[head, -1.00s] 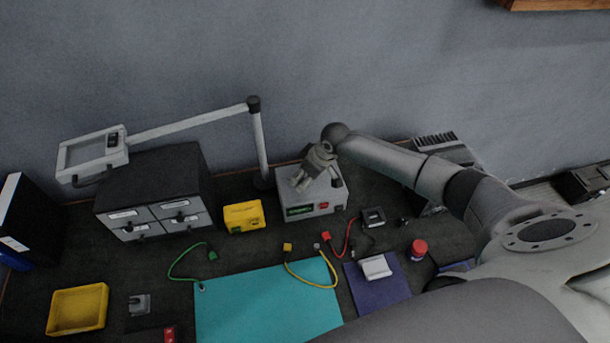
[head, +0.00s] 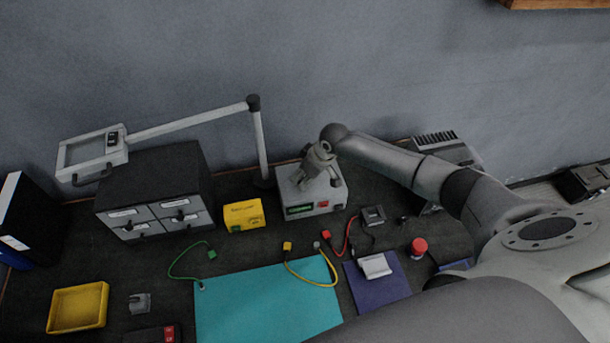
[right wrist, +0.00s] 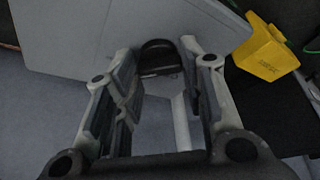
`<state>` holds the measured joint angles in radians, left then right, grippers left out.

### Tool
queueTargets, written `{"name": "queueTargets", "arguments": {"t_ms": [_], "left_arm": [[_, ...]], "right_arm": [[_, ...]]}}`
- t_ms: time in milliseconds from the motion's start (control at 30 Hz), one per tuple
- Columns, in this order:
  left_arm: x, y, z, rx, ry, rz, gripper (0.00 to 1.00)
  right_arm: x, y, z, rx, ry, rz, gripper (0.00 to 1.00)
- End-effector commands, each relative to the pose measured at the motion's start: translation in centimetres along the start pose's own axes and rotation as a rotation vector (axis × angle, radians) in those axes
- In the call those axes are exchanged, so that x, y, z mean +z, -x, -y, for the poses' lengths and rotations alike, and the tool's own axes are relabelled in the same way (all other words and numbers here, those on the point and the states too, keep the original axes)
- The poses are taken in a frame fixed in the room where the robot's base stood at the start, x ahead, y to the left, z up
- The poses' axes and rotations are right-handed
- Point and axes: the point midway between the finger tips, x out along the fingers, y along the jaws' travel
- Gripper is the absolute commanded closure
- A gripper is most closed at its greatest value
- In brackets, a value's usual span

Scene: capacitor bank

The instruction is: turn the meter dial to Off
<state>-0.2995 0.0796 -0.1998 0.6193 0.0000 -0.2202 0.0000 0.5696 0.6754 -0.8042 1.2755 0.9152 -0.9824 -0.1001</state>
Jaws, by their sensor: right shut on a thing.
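My right gripper (head: 318,178) is over the top of a grey box with a green display (head: 299,211), which stands against the back of the bench. In the right wrist view its fingers (right wrist: 160,60) stand on both sides of a dark arched part (right wrist: 160,52) on a grey surface, and are shut on it. The gripper hides much of the box's top. I cannot make out a meter dial or its marks. My left gripper is not in view.
A yellow box (head: 244,215) stands just left of the grey box, with a black drawer unit (head: 160,175) beyond. A lamp-like arm (head: 190,122) reaches over the drawers. Leads, a teal mat (head: 265,305) and a red-capped jar (head: 418,247) lie in front.

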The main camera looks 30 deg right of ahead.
Motion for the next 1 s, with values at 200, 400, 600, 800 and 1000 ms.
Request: {"name": "queueTargets", "arguments": {"t_ms": [200,400,600,800,1000], "left_arm": [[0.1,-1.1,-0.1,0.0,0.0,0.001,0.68],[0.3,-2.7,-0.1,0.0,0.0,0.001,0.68],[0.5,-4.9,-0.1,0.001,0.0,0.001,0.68],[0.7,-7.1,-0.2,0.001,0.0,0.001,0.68],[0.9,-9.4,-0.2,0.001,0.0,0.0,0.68]], "right_arm": [[0.1,-0.2,-0.1,-0.03,0.069,-0.001,0.87],[0.1,-0.4,-0.3,-0.085,0.204,-0.001,0.87],[0.0,-0.5,-0.4,-0.156,0.376,-0.003,0.87],[-0.1,-0.6,-0.5,-0.229,0.552,-0.003,0.87],[-0.2,-0.6,-0.5,-0.303,0.729,-0.004,0.87]]}}
